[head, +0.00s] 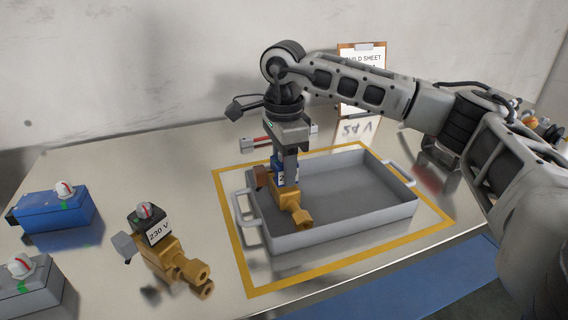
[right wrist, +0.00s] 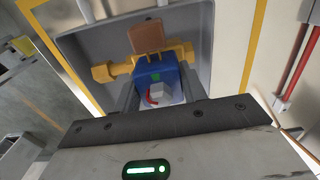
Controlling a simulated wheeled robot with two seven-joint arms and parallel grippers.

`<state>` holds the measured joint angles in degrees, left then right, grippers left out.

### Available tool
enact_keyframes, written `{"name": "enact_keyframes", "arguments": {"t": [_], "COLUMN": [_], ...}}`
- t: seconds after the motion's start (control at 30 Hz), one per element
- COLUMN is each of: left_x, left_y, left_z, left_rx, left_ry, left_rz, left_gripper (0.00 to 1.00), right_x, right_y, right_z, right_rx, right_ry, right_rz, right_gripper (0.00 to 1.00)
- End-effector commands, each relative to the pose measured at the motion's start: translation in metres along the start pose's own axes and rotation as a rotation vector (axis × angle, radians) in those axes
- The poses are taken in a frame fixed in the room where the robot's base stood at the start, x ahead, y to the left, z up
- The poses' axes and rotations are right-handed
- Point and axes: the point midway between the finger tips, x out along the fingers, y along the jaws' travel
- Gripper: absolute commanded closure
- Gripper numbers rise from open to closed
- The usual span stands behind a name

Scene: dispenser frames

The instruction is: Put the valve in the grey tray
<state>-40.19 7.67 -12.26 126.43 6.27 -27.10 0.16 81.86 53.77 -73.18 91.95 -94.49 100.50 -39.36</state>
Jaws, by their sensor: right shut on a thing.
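My right gripper (head: 286,160) points down and is shut on a valve with a brass body (head: 288,196) and a blue coil. In the right wrist view the two fingers (right wrist: 160,98) clasp the blue coil (right wrist: 156,76), which has a white-and-red knob on top and a brown plug at its side. The grey tray (head: 345,222) lies under the valve, which hangs over the tray's left end. Its lower end overlaps the near wall in the head view; I cannot tell whether it touches. My left gripper is out of view.
A second brass valve with a black coil marked 230 V (head: 158,234) lies left of the tray. A blue box (head: 52,212) and a grey box (head: 35,298) stand at the far left. Yellow tape (head: 232,234) frames the tray. A build sheet (head: 362,72) stands behind.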

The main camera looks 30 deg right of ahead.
Motion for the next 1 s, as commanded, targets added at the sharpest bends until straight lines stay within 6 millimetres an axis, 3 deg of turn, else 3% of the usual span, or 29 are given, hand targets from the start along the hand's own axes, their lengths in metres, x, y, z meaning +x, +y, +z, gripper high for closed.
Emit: {"name": "enact_keyframes", "arguments": {"t": [0.4,0.43,0.5,0.77,1.0], "left_x": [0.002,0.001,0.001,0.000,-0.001], "left_y": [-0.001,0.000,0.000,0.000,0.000], "left_z": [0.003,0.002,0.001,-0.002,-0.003], "left_rx": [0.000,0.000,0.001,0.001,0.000], "left_ry": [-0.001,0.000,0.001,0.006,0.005], "left_rz": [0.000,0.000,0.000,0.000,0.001], "left_gripper": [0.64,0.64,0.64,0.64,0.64], "right_x": [0.004,0.004,0.004,0.003,-0.024], "right_y": [0.000,0.000,0.000,0.000,-0.001], "right_z": [0.001,0.000,0.001,0.001,0.001], "right_rx": [0.000,0.000,-0.001,-0.001,-0.001], "right_ry": [-0.002,-0.001,0.000,0.000,-0.002], "right_rz": [-0.004,-0.002,-0.002,-0.001,-0.006], "right_gripper": [0.99,0.50,0.37,0.37,0.37]}}
